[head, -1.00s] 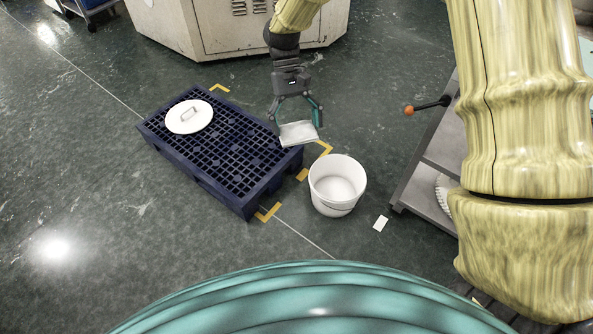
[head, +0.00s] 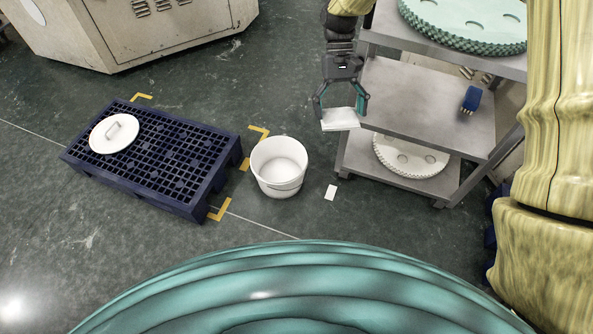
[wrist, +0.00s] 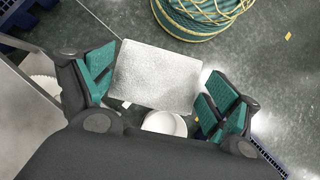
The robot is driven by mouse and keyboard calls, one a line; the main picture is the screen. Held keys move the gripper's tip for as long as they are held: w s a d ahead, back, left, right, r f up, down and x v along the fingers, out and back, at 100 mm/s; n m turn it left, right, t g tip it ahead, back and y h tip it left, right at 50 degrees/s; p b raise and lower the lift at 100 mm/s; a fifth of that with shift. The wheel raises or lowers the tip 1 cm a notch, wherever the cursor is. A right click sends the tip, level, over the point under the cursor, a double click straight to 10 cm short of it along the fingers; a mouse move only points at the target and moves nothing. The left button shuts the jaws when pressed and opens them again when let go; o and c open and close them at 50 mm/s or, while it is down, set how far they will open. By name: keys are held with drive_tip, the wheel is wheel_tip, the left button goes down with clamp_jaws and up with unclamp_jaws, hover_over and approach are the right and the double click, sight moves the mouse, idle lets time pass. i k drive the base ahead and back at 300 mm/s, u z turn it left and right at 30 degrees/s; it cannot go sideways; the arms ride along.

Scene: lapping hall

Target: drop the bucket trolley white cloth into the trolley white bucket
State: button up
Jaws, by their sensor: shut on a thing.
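A white folded cloth (head: 341,119) is held between the fingers of my gripper (head: 341,104), which is shut on it. In the wrist view the cloth (wrist: 157,76) shows as a flat pale rectangle between the green finger pads of my gripper (wrist: 155,90). The white bucket (head: 279,168) stands upright on the floor, open at the top; its visible inside looks empty. In the head view the cloth is up and to the right of the bucket. In the wrist view the bucket (wrist: 165,124) is partly hidden behind the cloth and my gripper.
A dark blue pallet (head: 190,190) with a white lid (head: 114,133) on it lies left of the bucket. A grey shelf trolley (head: 415,110) with a blue brush-like item (head: 471,99) and toothed discs stands at the right, close to my gripper. A white card (head: 331,192) lies on the floor.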

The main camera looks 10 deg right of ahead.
sight(284, 175)
drive_tip(key=u, duration=0.4)
drive_tip(key=k, duration=0.5)
drive_tip(key=u, duration=0.95)
drive_tip(key=i, duration=1.4)
drive_tip(key=z, duration=1.25)
drive_tip(key=i, duration=0.5)
drive_tip(key=z, duration=0.45)
